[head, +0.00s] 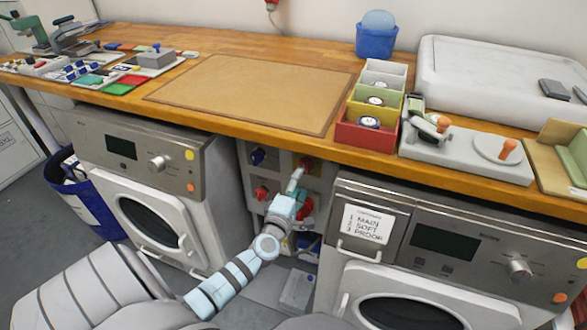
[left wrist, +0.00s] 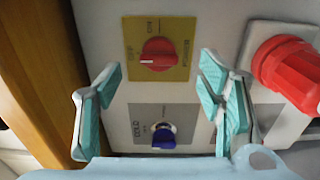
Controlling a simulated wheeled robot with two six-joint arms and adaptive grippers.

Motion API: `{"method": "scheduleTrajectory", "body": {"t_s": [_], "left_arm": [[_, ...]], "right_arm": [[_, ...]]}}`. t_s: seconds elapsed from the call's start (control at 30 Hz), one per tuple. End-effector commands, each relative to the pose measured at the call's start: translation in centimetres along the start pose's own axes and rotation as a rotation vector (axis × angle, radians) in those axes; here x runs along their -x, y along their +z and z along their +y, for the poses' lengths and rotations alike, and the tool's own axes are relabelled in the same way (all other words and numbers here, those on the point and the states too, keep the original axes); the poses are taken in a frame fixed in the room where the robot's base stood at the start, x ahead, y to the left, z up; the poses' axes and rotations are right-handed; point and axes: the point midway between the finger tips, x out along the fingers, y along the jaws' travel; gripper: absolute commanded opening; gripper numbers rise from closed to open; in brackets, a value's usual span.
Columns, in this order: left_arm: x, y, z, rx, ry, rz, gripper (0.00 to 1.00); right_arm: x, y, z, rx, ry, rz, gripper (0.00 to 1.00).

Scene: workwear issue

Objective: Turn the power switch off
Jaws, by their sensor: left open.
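The power switch is a red rotary knob (left wrist: 158,54) on a yellow plate (left wrist: 179,25), with a pale pointer mark toward the picture's left. In the head view the yellow plate (head: 310,160) is on a grey panel between the two machines, below the worktop edge. My left gripper (head: 297,178) reaches to this panel. In the left wrist view it (left wrist: 161,85) is open and empty, one finger on each side below the red knob, apart from it. My right gripper is not in view.
A blue knob (left wrist: 163,138) on a plate marked COLD is close below the switch in the wrist view. A large red fitting (left wrist: 288,72) is at the right. The wooden worktop edge (left wrist: 45,75) runs along the left. Washing machines (head: 150,175) flank the panel.

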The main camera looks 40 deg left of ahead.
Motion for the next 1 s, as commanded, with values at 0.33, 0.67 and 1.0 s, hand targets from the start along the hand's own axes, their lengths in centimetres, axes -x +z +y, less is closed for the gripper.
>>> {"method": "scheduleTrajectory", "body": {"t_s": [0.33,0.67,1.0], "left_arm": [[6.8,0.0,0.0,0.001,-0.001,0.000,0.62],[6.9,0.0,0.0,0.000,0.000,0.001,0.62],[7.3,1.6,-2.7,-0.272,-0.042,-0.106,0.62]], "right_arm": [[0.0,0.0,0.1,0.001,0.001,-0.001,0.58],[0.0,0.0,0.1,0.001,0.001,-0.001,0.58],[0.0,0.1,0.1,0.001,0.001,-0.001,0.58]]}}
